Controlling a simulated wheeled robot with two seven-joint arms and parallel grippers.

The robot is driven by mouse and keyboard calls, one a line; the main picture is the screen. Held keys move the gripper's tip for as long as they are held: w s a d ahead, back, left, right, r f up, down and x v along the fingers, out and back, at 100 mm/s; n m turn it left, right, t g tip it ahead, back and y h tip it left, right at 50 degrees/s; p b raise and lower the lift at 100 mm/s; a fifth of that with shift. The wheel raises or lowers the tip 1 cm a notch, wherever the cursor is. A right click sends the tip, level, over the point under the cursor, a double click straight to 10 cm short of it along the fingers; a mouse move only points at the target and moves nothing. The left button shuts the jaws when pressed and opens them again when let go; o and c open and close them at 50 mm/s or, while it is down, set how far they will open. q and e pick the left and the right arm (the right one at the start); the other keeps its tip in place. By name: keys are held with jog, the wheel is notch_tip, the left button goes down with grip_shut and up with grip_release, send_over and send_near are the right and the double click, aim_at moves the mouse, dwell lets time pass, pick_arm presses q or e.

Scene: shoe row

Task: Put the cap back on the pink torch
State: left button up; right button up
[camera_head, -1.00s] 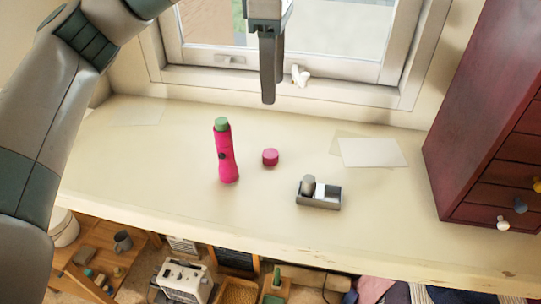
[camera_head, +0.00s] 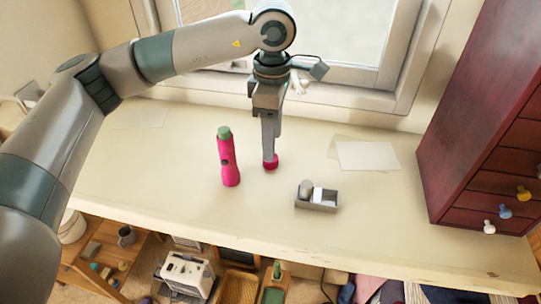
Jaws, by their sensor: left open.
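The pink torch (camera_head: 229,165) stands upright on the cream worktop, with a green top end (camera_head: 224,132) and a dark button on its side. The pink cap (camera_head: 271,165) lies on the worktop a little to the right of the torch. My left gripper (camera_head: 270,156) points straight down at the cap, its fingers in front of and over the cap's upper part. The jaws are open; the gap between the fingers is hidden from this side. I cannot tell whether a finger touches the cap. My right gripper is not in view.
A small grey tray (camera_head: 317,206) with a grey cylinder and a white block stands right of the cap. White paper (camera_head: 367,156) lies behind it. A dark red drawer cabinet (camera_head: 480,150) stands at the right. The worktop's front edge drops to a cluttered lower area.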

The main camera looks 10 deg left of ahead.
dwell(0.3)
pick_arm(q)
jog(key=shift+a+f+p, duration=0.1)
jog(key=shift+f+p, duration=0.25)
jog(key=shift+p, duration=0.15)
jog(key=shift+a+f+p, duration=0.1)
jog(key=shift+f+p, duration=0.65)
notch_tip(320, 180, down, 2)
jog(key=shift+p, duration=0.5)
jog(key=shift+f, duration=0.5)
jog(key=c, duration=1.1)
